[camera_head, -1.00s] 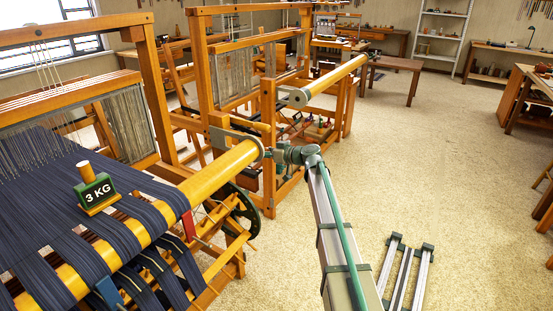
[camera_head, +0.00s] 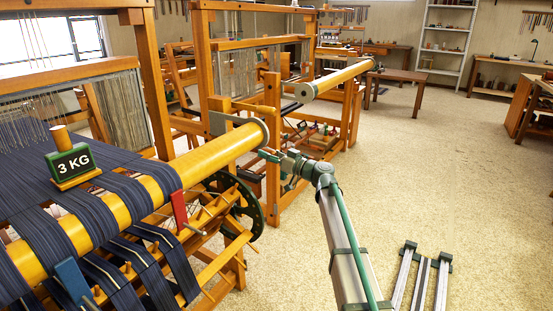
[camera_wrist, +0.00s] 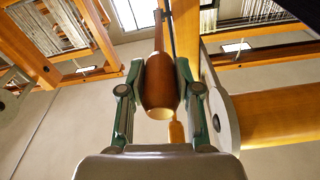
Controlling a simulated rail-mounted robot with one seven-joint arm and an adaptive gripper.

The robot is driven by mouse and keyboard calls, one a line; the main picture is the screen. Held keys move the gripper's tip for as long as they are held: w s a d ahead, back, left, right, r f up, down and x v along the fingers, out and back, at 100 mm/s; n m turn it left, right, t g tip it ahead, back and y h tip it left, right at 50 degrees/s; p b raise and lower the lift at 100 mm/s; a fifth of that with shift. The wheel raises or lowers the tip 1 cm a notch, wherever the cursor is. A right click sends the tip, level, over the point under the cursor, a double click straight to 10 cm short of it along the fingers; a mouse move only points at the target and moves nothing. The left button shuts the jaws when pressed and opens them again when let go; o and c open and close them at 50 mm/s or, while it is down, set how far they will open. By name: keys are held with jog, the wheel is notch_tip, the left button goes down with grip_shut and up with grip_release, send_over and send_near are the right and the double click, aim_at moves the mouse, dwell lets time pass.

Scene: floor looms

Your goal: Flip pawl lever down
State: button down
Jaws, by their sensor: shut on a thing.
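My gripper (camera_wrist: 160,95) is shut on a brown turned wooden handle (camera_wrist: 160,82), with one finger on each side of it. The handle seems to be the pawl lever's grip, narrowing into a neck away from me. In the head view my gripper (camera_head: 270,156) is beside and just below the end of the yellow cloth beam (camera_head: 215,154), near the grey disc (camera_head: 263,132) at its end. The disc also shows at the right in the wrist view (camera_wrist: 222,118).
A green 3 KG weight (camera_head: 70,165) stands on the dark blue warp (camera_head: 25,180). A red lever (camera_head: 180,211) and a blue lever (camera_head: 75,282) are by the beam. A dark spoked wheel (camera_head: 238,203) is below it.

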dwell(0.4)
jog(key=c, duration=0.8)
grip_release()
jog(key=shift+f, duration=0.1)
jog(key=v, duration=1.2)
